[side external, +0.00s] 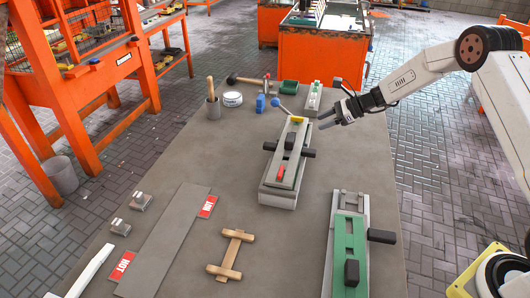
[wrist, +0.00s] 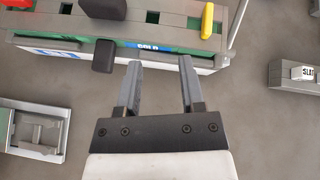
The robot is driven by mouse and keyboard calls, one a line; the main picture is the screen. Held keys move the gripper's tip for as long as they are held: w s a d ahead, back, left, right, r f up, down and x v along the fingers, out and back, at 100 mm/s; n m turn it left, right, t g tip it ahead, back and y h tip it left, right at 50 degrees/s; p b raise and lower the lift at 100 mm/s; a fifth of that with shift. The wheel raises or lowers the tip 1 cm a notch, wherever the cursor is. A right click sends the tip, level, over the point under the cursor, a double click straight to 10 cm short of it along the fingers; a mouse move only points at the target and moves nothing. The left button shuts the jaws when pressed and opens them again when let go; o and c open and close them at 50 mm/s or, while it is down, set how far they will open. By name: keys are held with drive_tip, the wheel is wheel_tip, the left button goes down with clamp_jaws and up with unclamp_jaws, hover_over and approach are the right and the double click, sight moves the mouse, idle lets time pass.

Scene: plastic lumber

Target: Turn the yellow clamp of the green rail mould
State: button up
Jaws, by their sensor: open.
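The rail mould (side external: 272,188) lies in the middle of the table in the side external view, grey with green showing on its top. Its yellow clamp (side external: 297,119) sits at the far end and a red clamp (side external: 281,174) nearer the front. In the wrist view the mould's green side (wrist: 180,18) crosses the top, with the yellow clamp (wrist: 207,20) at upper right and a black knob (wrist: 105,55) on its near side. My gripper (wrist: 160,62) is open and empty, short of the mould. In the side view my gripper (side external: 332,104) is right of the yellow clamp, apart from it.
A second green mould (side external: 349,240) lies at the front right. A grey board with red labels (side external: 165,235) and a wooden piece (side external: 231,254) lie at the front left. A mallet, a white tin (side external: 232,99) and blue items stand at the back. Bare table lies between the moulds.

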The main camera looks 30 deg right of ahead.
sight(303, 118)
drive_tip(key=w+d+m+t, duration=0.2)
drive_tip(key=w+d+m, duration=0.1)
drive_tip(key=shift+w+d+f+t+y, duration=0.1)
drive_tip(key=shift+w+d+t+y, duration=0.2)
drive_tip(key=shift+y, duration=0.1)
drive_tip(key=shift+x, duration=3.95)
drive_tip(key=shift+s, duration=0.1)
clamp_jaws()
